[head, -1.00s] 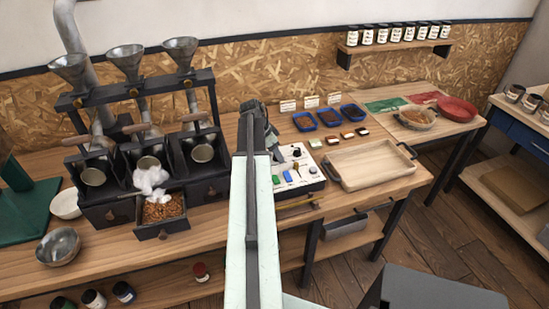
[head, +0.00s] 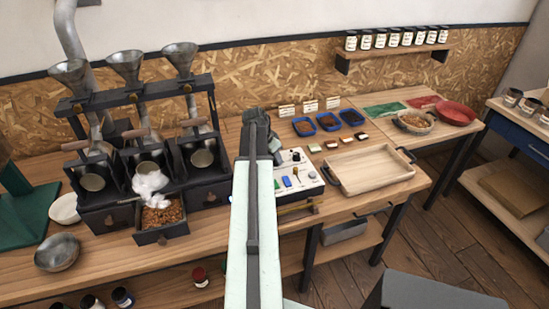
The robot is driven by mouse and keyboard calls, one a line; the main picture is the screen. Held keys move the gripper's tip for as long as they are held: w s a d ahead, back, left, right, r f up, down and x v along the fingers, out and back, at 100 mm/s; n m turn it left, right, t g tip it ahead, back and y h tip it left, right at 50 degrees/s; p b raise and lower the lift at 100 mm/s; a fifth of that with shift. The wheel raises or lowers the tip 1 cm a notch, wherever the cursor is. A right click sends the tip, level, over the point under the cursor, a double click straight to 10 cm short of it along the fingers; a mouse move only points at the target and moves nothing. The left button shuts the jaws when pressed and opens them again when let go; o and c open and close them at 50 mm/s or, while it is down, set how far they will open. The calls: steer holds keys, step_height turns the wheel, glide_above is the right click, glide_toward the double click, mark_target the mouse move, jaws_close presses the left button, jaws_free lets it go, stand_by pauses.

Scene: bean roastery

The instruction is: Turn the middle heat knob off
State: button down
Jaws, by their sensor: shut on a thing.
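A white control box (head: 313,186) stands on the wooden bench, right of my arm. On its top I see a black knob (head: 296,157), a grey knob (head: 312,174), and small green and blue parts near its front. My arm covers the left part of the box, so I cannot tell whether another knob is there. My gripper (head: 273,147) is at the box's back left, pointing down. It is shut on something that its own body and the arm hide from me. I cannot make out which part it holds, nor how any knob is turned.
A black three-funnel roaster (head: 146,92) stands left of my arm, with an open drawer of beans (head: 162,214) in front. Blue dishes (head: 328,121) and small cards stand behind the box. An empty wooden tray (head: 345,188) lies close on its right.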

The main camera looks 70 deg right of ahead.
steer(key=n, duration=0.1)
steer(key=n+t, duration=0.1)
steer(key=n, duration=0.2)
steer(key=shift+s+a+n+t+h, duration=0.1)
steer(key=shift+s+n+t+h, duration=0.2)
steer(key=shift+t, duration=0.1)
steer(key=n+t, duration=0.1)
steer(key=n, duration=0.3)
steer(key=shift+t, duration=0.3)
steer(key=shift+n, duration=0.3)
steer(key=c, duration=1)
jaws_free()
steer(key=shift+c, duration=0.2)
steer(key=p+v, duration=0.7)
steer(key=shift+s+r, duration=0.2)
steer(key=shift+r, duration=0.2)
